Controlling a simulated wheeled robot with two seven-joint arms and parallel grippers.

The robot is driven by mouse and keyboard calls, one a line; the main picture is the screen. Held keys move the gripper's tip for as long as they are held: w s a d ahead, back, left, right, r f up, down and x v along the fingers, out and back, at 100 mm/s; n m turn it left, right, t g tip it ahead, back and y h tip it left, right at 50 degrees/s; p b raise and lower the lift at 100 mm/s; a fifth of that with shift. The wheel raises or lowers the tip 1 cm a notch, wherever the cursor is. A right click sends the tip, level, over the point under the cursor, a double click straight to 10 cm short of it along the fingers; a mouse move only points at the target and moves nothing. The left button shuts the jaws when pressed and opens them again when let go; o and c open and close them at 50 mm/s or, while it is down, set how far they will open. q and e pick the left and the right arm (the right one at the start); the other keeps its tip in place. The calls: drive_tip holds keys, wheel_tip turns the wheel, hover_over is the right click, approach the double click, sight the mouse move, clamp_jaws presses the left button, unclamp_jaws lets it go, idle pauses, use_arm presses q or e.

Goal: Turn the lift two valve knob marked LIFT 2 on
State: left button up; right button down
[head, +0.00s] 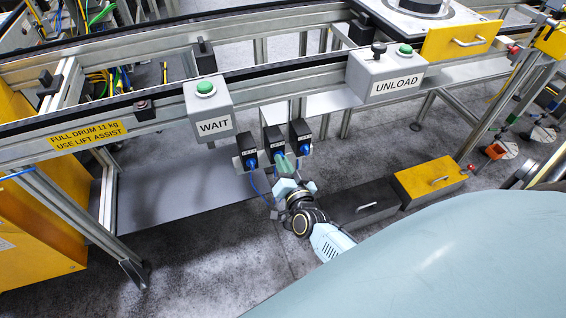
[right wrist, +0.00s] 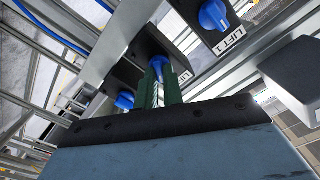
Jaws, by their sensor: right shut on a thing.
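Three black valve boxes with blue knobs hang in a row under the conveyor rail. The middle valve box (head: 273,136) is the one at my right gripper (head: 286,168). In the right wrist view, my right gripper's green fingers (right wrist: 161,86) are shut on the middle blue knob (right wrist: 158,65), hiding much of it. The middle label is too small or covered to read for sure. A neighbouring knob (right wrist: 213,15) has a label that seems to read LIFT 1. The other neighbouring knob (right wrist: 125,100) stands free. My left gripper is not in view.
A grey WAIT box (head: 209,106) with a green button is left of the valves. A similar UNLOAD box (head: 386,72) is to the right. A dark drawer box (head: 365,203) and a yellow one (head: 430,180) sit low at the right of my arm.

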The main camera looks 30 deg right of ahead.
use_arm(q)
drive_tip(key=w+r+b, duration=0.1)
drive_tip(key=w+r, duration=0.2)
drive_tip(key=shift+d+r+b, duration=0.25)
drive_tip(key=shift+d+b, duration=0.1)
use_arm(e)
drive_tip(key=m, duration=1.1)
drive_tip(key=shift+f, duration=0.15)
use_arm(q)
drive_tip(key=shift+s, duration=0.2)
